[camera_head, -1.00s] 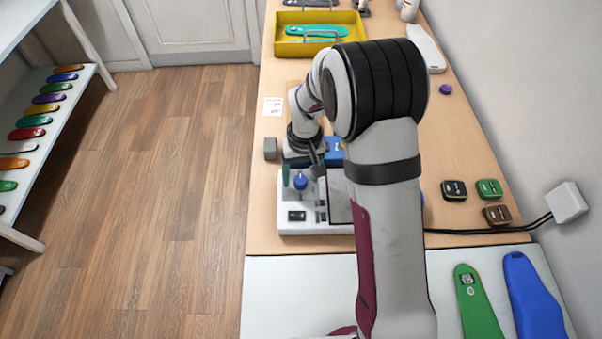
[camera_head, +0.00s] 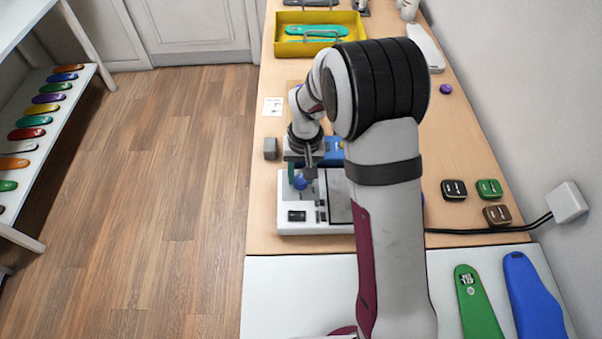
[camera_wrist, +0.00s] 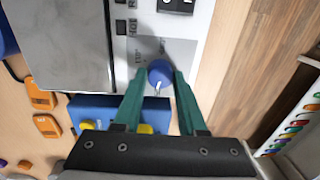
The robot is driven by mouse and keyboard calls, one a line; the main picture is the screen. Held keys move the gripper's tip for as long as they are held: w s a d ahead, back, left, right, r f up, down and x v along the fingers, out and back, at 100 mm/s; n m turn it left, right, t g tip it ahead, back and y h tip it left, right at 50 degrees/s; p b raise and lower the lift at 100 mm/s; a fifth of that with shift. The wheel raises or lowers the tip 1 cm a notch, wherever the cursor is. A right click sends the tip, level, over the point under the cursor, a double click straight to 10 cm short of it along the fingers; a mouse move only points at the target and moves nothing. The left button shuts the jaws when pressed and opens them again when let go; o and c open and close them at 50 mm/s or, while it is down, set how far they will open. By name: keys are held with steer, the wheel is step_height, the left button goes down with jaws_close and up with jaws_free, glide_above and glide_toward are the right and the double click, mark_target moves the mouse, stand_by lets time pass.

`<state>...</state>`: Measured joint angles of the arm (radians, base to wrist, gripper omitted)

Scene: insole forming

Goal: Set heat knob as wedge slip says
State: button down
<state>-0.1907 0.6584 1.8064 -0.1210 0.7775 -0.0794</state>
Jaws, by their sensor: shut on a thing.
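The knob's markings are too small to read for certain. In the head view my gripper (camera_head: 301,180) is over the left part of the white heater (camera_head: 298,228). A white slip (camera_head: 273,106) with small dark print lies on the table at the left; whether it is the wedge slip I cannot tell.
A blue block (camera_wrist: 90,108) with yellow parts lies close by my gripper. A dark switch (camera_wrist: 176,5) is on the panel. A yellow tray (camera_head: 290,47) holding a teal insole stands at the back.

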mark_target(303, 182)
steer(key=m, duration=0.4)
steer(key=shift+m, duration=0.3)
steer(key=shift+s+m, duration=0.1)
steer(key=shift+m, duration=2.4)
steer(key=shift+c, duration=2.3)
jaws_free()
step_height(303, 182, up, 16)
steer(key=shift+s+d, duration=0.25)
steer(key=shift+s, duration=0.05)
steer(key=shift+f, duration=0.1)
